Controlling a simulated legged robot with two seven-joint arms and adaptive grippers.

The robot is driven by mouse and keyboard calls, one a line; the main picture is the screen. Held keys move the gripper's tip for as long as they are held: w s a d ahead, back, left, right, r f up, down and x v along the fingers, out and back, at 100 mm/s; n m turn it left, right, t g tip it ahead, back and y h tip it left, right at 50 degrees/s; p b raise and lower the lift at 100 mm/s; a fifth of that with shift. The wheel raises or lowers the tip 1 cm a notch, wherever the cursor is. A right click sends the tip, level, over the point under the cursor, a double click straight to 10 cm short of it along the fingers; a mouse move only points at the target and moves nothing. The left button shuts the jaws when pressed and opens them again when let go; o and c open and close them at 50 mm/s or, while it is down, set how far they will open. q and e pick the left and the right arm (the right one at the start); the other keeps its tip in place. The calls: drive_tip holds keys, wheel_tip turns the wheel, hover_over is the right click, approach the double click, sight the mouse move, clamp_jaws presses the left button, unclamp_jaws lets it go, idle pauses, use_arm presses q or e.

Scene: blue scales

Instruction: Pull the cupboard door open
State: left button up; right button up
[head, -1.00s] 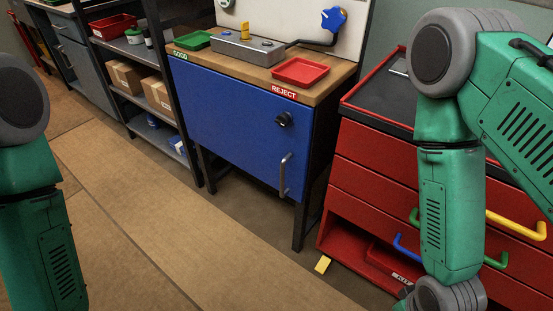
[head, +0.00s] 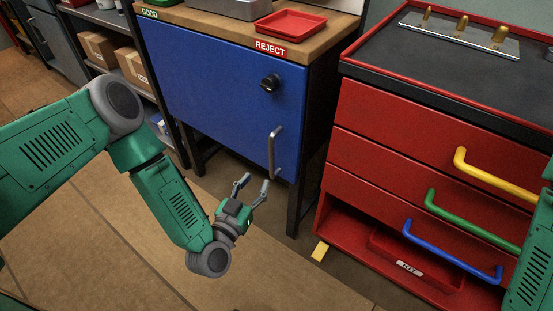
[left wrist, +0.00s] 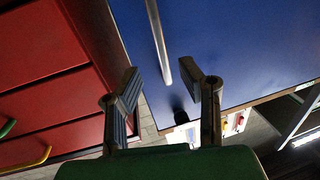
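The cupboard has a blue door (head: 215,95) that looks shut. A grey vertical bar handle (head: 274,152) is on the door's lower right, with a black knob (head: 269,83) above it. My left gripper (head: 253,184) is open and empty, with its fingers pointing up toward the handle's lower end. In the left wrist view the door (left wrist: 230,45) fills the upper right. The handle (left wrist: 158,42) lines up with the gap between my left fingertips (left wrist: 162,76), apart from both. My right gripper is out of view.
A red drawer cabinet (head: 400,140) with yellow, green and blue handles stands right of the cupboard. A red tray (head: 291,23) sits on the worktop. A small yellow block (head: 320,251) lies on the floor. The floor in front of the door is clear apart from my arm.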

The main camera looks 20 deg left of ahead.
sight(270, 160)
use_arm(q)
drive_tip(key=w+b, duration=0.1)
drive_tip(key=w, duration=0.2)
drive_tip(key=w+d+b, duration=0.1)
drive_tip(key=w, duration=0.2)
drive_tip(key=w+b, duration=0.1)
drive_tip(key=w, duration=0.3)
drive_tip(key=shift+d, duration=0.2)
clamp_jaws()
